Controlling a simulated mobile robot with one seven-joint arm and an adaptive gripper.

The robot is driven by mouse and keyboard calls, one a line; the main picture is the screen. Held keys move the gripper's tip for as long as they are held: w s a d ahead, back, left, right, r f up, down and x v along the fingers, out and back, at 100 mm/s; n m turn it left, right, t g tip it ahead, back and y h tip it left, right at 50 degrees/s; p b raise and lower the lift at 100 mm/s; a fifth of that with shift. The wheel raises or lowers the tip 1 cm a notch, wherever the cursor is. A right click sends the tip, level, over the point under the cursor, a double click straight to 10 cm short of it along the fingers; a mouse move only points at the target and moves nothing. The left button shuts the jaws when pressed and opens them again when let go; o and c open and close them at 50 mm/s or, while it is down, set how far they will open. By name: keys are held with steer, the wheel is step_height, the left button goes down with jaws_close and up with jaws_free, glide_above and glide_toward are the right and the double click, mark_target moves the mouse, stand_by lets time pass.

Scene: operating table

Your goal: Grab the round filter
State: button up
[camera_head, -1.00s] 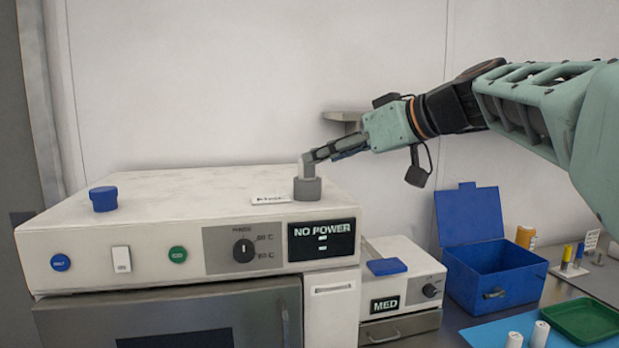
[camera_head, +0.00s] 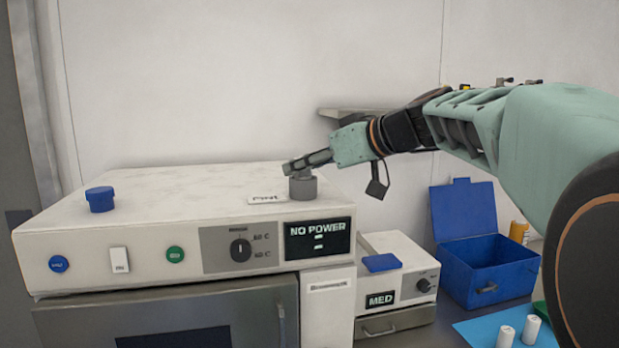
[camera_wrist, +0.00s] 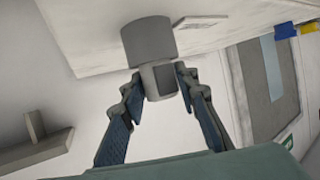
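A grey round piece (camera_head: 303,188), a wide cylinder with a narrower, lighter part, stands on top of the white machine near its right end; it looks like the round filter, though no label confirms this. My gripper (camera_head: 296,165) is level with its upper part. In the wrist view, the fingers of my gripper (camera_wrist: 160,78) lie on both sides of the narrow part of the grey round piece (camera_wrist: 149,40). They are very close to it; whether they press on it I cannot tell. The front finger hides part of the top in the head view.
The white machine (camera_head: 160,213) reads NO POWER. A small card (camera_head: 266,198) lies left of the grey piece, and a blue round cap (camera_head: 101,199) farther left. A wall shelf (camera_head: 345,112) is behind my gripper. A blue open box (camera_head: 488,272) stands on the right.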

jaws_close()
steer(key=shift+r, duration=0.1)
